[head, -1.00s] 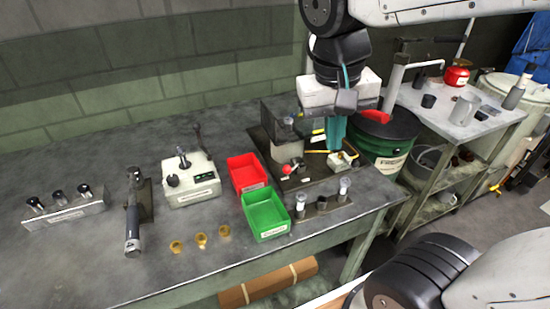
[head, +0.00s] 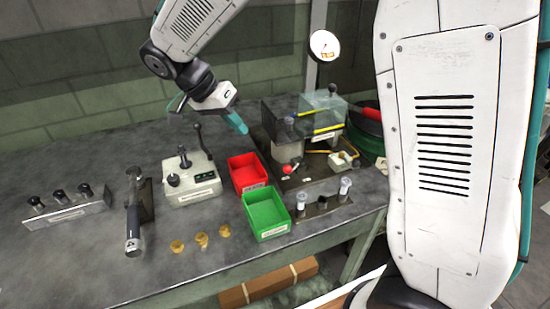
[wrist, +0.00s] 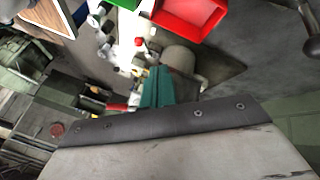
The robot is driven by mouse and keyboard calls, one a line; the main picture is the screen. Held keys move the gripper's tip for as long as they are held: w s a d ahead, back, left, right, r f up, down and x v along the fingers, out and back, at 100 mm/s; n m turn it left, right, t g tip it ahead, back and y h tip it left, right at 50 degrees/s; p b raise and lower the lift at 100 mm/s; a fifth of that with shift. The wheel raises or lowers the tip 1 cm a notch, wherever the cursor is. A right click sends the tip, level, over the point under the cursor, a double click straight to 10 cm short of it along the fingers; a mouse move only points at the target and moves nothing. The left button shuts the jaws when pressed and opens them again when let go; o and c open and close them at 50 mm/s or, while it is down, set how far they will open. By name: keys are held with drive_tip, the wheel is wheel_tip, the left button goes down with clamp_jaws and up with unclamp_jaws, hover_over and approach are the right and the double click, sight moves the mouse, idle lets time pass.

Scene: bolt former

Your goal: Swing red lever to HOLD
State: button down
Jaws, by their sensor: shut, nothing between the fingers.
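A lever with a round red knob (head: 287,169) stands at the front of the bolt former (head: 290,150), at the back right of the bench. The red knob also shows in the wrist view (wrist: 139,41). My gripper (head: 241,128) is shut and empty, its teal fingers pointing down to the right. It hangs above the bench, left of the bolt former and apart from the lever. In the wrist view my gripper (wrist: 157,88) shows at the centre, seen against the machine. The HOLD marking cannot be read.
A red bin (head: 247,172) and a green bin (head: 265,212) stand left and in front of the machine. A clear guard with yellow edges (head: 325,115) is on the machine. A white control box (head: 190,180) is left of the bins. My arm hides the right side.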

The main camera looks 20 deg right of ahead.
drive_tip(key=shift+d+f, duration=0.1)
drive_tip(key=x, duration=0.4)
drive_tip(key=s+x, duration=0.1)
drive_tip(key=x, duration=0.2)
drive_tip(key=s+x, duration=0.1)
drive_tip(key=x, duration=0.3)
drive_tip(key=shift+d, duration=0.55)
drive_tip(key=shift+s+d+f, duration=0.1)
drive_tip(key=shift+s+d, duration=0.25)
drive_tip(key=shift+s, duration=0.1)
